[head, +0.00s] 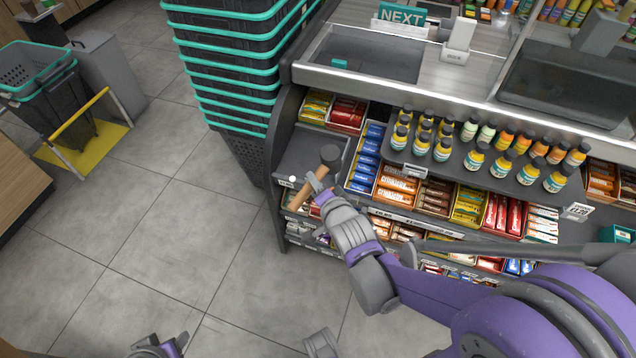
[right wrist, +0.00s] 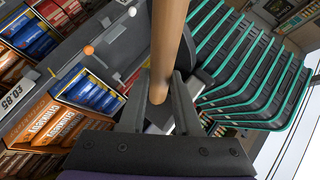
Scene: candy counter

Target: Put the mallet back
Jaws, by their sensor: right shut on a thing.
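In the right wrist view the handle (right wrist: 168,50) stands between the two fingers (right wrist: 162,88); the head is out of that picture. Behind the mallet is a bare dark grey shelf section (head: 303,153).
Candy boxes (head: 392,186) fill the shelf right of the bare section, with several bottles (head: 475,160) above. A stack of teal-rimmed baskets (head: 228,75) stands left of the shelf. A small white ball (head: 292,179) is at the shelf front. Open tiled floor lies left.

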